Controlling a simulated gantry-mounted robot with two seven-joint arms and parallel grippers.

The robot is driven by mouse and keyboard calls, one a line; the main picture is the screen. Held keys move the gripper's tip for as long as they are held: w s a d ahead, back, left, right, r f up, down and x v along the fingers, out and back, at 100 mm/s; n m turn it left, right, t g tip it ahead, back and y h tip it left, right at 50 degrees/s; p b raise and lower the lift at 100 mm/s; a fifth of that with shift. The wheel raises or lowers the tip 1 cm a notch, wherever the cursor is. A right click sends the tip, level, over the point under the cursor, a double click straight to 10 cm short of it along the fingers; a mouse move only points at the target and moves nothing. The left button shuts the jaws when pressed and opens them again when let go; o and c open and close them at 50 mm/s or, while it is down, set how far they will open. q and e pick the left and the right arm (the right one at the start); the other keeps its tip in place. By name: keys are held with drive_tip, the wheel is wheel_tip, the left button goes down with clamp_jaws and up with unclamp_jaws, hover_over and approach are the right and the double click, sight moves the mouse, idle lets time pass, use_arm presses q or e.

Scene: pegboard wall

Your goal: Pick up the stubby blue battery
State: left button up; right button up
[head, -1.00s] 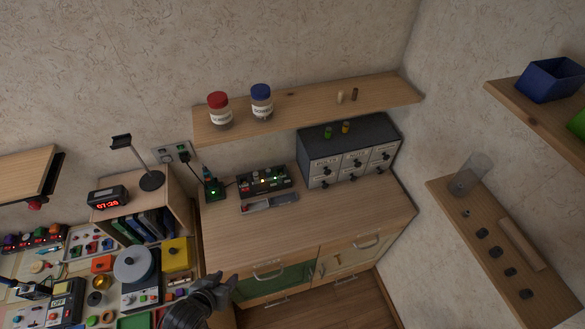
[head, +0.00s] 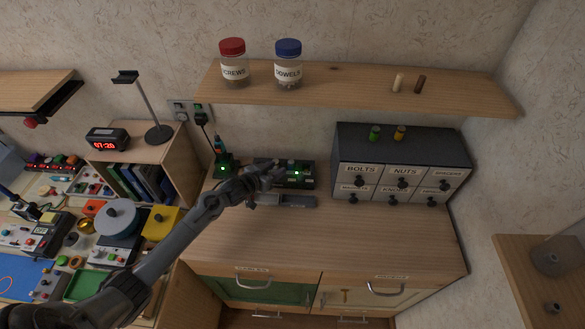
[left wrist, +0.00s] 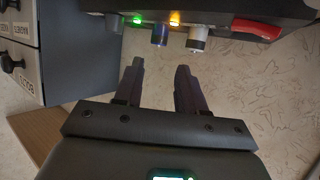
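In the left wrist view a short blue-sided battery (left wrist: 161,33) sticks out of a dark battery box (left wrist: 225,12), next to a white battery (left wrist: 198,40). In the head view the dark box (head: 306,174) stands at the back of the wooden cabinet top, and my left gripper (head: 279,172) is in front of it, hiding part of it and the batteries. My left gripper's two fingers (left wrist: 158,68) are open and empty, a short way off the blue battery and roughly in line with it. My right gripper is not in view.
A grey tool (head: 290,201) lies in front of the box. A green-lit stand (head: 226,168) is to its left, and a labelled drawer unit (head: 402,165) to its right. A shelf (head: 360,88) with jars hangs above. The cabinet top's front is clear.

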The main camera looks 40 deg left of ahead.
sight(290, 163)
use_arm(q)
drive_tip(key=shift+f+b+x, duration=0.2)
drive_tip(key=shift+b+x, duration=0.3)
drive_tip(key=shift+x, duration=3.35)
drive_tip(key=shift+d, duration=0.15)
drive_tip(key=shift+c, duration=0.3)
clamp_jaws()
